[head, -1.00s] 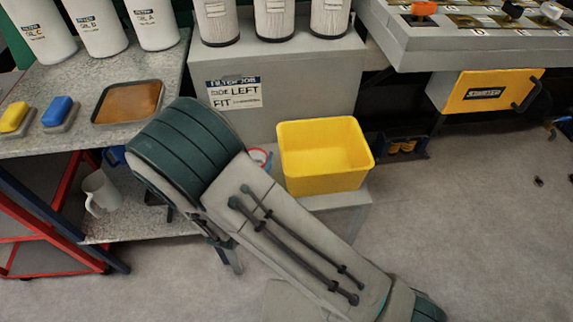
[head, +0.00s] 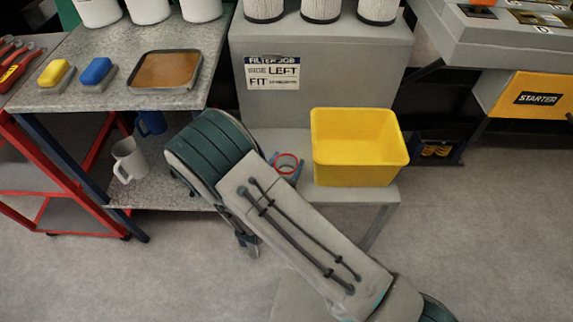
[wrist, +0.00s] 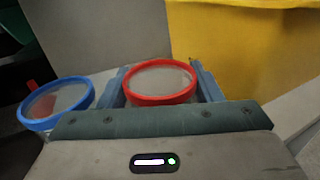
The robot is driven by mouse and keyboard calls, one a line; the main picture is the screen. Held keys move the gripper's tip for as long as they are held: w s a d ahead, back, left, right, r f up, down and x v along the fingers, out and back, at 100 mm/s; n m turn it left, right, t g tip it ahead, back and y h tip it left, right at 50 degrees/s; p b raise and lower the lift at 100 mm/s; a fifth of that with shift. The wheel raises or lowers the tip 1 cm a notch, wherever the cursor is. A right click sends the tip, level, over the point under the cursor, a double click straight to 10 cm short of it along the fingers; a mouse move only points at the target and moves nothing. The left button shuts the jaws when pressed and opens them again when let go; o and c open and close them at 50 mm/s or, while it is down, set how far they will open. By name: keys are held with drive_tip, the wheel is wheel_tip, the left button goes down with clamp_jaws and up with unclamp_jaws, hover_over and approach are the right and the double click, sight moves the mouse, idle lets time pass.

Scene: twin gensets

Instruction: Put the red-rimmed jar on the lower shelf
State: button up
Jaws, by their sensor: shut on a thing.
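The red-rimmed jar (wrist: 160,82) is between the two blue-grey fingers of my gripper (wrist: 162,92), which is shut on it. In the head view only the red rim of the jar (head: 287,163) shows beside the low grey ledge (head: 345,195). I cannot tell whether its base touches the ledge. The lower shelf (head: 185,192) is the speckled board under the bench on the left. My arm hides its right part.
A blue-rimmed jar (wrist: 57,102) stands left of my gripper in the wrist view. A yellow bin (head: 360,150) sits on the ledge to the right. A white jug (head: 128,160) and a blue mug (head: 151,122) occupy the lower shelf; bare board shows in front.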

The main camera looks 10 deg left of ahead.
drive_tip(key=shift+f, duration=0.1)
drive_tip(key=shift+f, duration=0.15)
drive_tip(key=o, duration=1.1)
drive_tip(key=shift+r, duration=0.2)
drive_tip(key=shift+s+a, duration=0.1)
drive_tip(key=shift+s, duration=0.1)
drive_tip(key=s+a+p, duration=0.1)
drive_tip(key=s, duration=1)
drive_tip(key=shift+s+a, duration=0.25)
drive_tip(key=shift+a, duration=0.15)
